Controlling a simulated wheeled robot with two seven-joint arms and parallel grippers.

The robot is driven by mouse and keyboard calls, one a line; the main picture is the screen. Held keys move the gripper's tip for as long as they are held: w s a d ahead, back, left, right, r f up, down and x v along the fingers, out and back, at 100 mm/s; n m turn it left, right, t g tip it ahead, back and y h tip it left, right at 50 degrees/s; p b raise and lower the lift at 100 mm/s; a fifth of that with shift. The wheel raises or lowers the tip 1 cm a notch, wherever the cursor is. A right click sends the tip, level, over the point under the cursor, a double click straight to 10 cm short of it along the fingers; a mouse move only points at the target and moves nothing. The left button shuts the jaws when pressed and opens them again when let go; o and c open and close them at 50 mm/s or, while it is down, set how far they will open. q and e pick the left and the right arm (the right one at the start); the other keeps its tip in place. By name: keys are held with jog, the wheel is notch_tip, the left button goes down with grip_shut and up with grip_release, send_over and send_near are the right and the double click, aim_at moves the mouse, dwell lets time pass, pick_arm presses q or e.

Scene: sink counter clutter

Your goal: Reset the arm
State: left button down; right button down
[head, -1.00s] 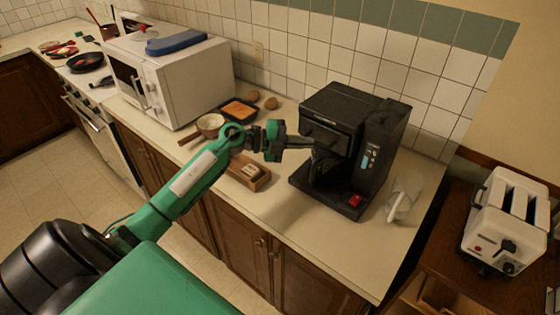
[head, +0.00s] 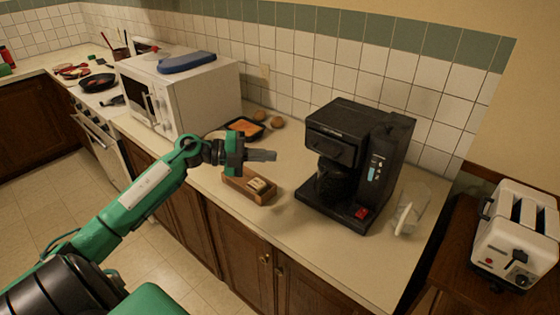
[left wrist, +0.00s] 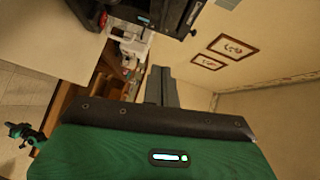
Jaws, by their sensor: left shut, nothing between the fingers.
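My left gripper (head: 262,156) is over the counter in the head view, left of the black coffee maker (head: 354,165) and apart from it. Its fingers are together and hold nothing. In the left wrist view the closed fingers (left wrist: 161,86) point away from the camera, with part of the coffee maker (left wrist: 160,12) at the top. The green left arm comes in from the lower left. A glass pot sits inside the coffee maker, partly hidden in its dark recess. My right gripper is in neither view.
A wooden box (head: 252,187) lies below the gripper on the counter (head: 310,244). A black tray with orange food (head: 245,127) and a white microwave (head: 180,90) stand behind. A clear container (head: 410,207) lies right of the coffee maker. A white toaster (head: 515,235) stands at right.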

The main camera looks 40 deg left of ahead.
pick_arm(q)
jog(key=s+d+f+n+t+y, duration=0.2)
jog(key=s+f+n+y, duration=0.2)
jog(key=f+n+y, duration=0.55)
jog(key=s+d+f+n+t+y, duration=0.3)
jog(key=f+n+y, duration=0.25)
jog(key=n, duration=0.75)
jog(key=s+d+f+n+g+h, duration=0.1)
jog(key=s+d+f+g, duration=0.3)
jog(key=s, duration=0.3)
jog(key=s+d+f+g+h, duration=0.1)
jog(key=s+d+f+g, duration=0.3)
jog(key=s, duration=0.4)
jog(key=s+d+f+n+g, duration=0.1)
jog(key=s+d+f+g, duration=0.3)
jog(key=s, duration=0.3)
notch_tip(320, 180, down, 30)
jog(key=g, duration=0.1)
jog(key=s+a+f+g, duration=0.1)
jog(key=s+a+f, duration=0.1)
jog(key=s+f, duration=1.7)
jog(key=shift+s+a, duration=0.3)
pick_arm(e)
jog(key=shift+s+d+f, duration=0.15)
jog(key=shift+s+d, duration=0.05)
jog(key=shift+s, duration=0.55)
